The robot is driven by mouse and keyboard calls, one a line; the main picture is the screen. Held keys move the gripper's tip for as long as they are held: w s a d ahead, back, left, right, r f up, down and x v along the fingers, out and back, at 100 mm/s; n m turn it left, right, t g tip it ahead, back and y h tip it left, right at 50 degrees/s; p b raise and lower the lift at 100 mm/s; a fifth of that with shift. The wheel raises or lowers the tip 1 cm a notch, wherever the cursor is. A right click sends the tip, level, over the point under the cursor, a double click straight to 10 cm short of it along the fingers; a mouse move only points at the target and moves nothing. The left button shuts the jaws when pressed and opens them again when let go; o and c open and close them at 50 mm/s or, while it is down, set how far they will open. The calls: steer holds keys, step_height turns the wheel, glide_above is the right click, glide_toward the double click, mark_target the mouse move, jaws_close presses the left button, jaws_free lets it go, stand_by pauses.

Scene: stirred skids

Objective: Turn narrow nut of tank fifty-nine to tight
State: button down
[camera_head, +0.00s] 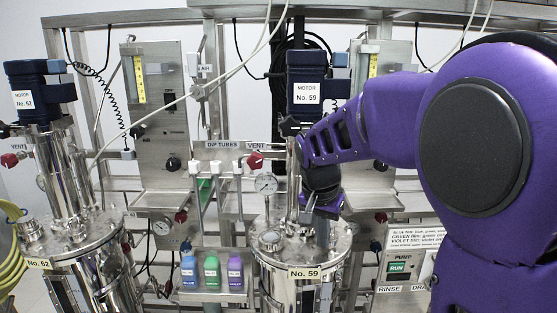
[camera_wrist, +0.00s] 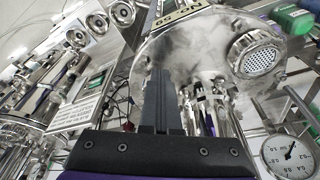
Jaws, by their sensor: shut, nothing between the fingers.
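Tank fifty-nine (camera_head: 277,258) is a polished steel vessel with a round lid and a "No. 59" label (camera_head: 303,273) at its front. Its lid also shows in the wrist view (camera_wrist: 195,45), with the label (camera_wrist: 178,17) upside down. A round port (camera_head: 271,239) sits on the lid; in the wrist view it has a perforated face (camera_wrist: 260,57). My gripper (camera_head: 322,240) points down over the right side of the lid. Its fingers (camera_wrist: 160,75) are together and empty; I cannot tell whether they touch anything. I cannot make out the narrow nut for certain.
The motor (camera_head: 306,88) stands above the lid. Tank sixty-two (camera_head: 75,245) stands further left. Green, blue and violet bottles (camera_head: 211,271) sit between the tanks. A pump panel (camera_head: 398,266) is at the right.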

steer(key=shift+w+a+p, duration=0.3)
steer(key=shift+w+a, duration=0.1)
stand_by(0.3)
steer(key=shift+s+a, duration=0.25)
steer(key=shift+a, duration=0.05)
steer(key=p+v, duration=0.1)
steer(key=v, duration=0.1)
steer(key=p+v, duration=0.2)
steer(key=w+p+v, duration=0.1)
steer(key=shift+d+r+p, duration=0.3)
steer(key=shift+r, duration=0.25)
